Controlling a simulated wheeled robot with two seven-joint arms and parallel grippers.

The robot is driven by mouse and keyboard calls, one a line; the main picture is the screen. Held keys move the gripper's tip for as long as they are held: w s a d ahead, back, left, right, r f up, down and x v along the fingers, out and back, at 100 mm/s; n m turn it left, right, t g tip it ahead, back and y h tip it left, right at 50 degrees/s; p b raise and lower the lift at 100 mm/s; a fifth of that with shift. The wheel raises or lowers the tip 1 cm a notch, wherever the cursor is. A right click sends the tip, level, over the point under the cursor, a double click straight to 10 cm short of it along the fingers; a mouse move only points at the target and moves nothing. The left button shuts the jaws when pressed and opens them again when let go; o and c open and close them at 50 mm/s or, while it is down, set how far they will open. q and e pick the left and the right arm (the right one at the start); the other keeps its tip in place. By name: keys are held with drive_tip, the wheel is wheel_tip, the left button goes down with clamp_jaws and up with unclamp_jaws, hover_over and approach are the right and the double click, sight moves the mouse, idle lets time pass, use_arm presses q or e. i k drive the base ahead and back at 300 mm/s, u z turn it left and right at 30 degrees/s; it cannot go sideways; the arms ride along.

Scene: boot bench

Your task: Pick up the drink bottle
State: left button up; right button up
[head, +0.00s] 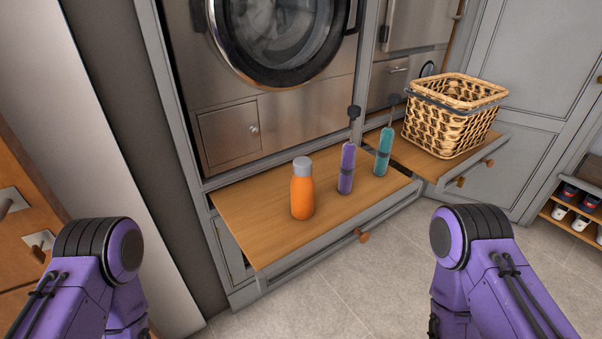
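An orange drink bottle (302,192) with a grey cap stands upright on a pulled-out wooden board (255,226) below a washing machine. My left arm reaches in at the lower left and my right arm at the lower right. Both arms are well apart from the bottle. Neither gripper shows in the head view, so I cannot see their fingers.
A purple boot pump or tool (346,169) and a teal one (384,152) stand right of the bottle. A wicker basket (452,118) sits on a second board. The washing machine (280,45) is behind. The board's left part is clear.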

sight(302, 188)
drive_tip(key=k, duration=0.65)
drive_tip(key=z, duration=0.6)
drive_tip(key=i, duration=1.3)
drive_tip(key=u, duration=0.4)
